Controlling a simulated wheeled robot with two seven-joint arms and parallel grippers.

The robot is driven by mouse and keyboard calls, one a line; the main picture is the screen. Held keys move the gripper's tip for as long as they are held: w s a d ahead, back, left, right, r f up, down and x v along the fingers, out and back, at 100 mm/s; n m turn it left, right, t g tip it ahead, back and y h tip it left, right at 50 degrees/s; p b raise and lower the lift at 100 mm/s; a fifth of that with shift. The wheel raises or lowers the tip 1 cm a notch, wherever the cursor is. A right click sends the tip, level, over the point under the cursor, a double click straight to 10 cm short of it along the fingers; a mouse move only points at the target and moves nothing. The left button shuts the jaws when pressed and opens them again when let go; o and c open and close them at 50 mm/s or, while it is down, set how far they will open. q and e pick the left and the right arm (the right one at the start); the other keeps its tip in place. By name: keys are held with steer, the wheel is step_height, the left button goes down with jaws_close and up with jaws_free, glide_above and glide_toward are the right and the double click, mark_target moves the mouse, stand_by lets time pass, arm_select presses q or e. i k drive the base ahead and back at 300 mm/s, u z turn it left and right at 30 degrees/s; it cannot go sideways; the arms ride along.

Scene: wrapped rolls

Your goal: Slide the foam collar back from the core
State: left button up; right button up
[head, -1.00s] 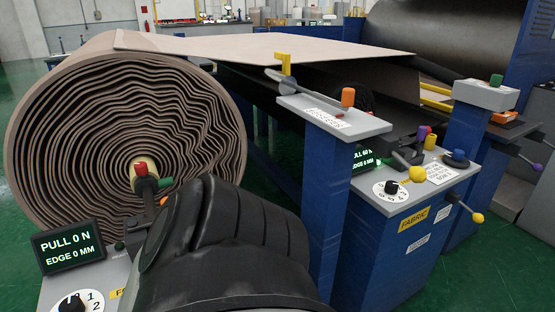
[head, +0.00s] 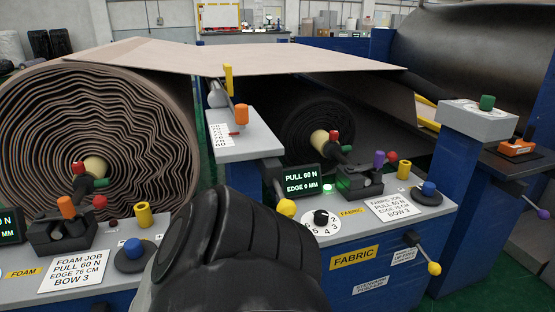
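The foam roll (head: 150,125) is a large wavy brown spiral at the left of the head view. Its cream core end (head: 96,166) shows at the centre, with a red knob (head: 79,168) and a green knob (head: 100,183) in front. I cannot tell which part there is the collar. Below stands a black block with an orange knob (head: 67,207) and a red ball (head: 99,202). A black arm part of mine rises from the bottom middle. No gripper fingertips show.
The foam console has a job card (head: 75,271), a yellow cylinder (head: 145,216) and a blue knob (head: 133,248). To the right, the fabric console has a display (head: 301,182) reading PULL 60 N, and a dark fabric roll (head: 290,120) behind. A grey-topped post (head: 237,140) stands between.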

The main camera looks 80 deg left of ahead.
mark_target(92, 183)
steer(key=u, duration=2.55)
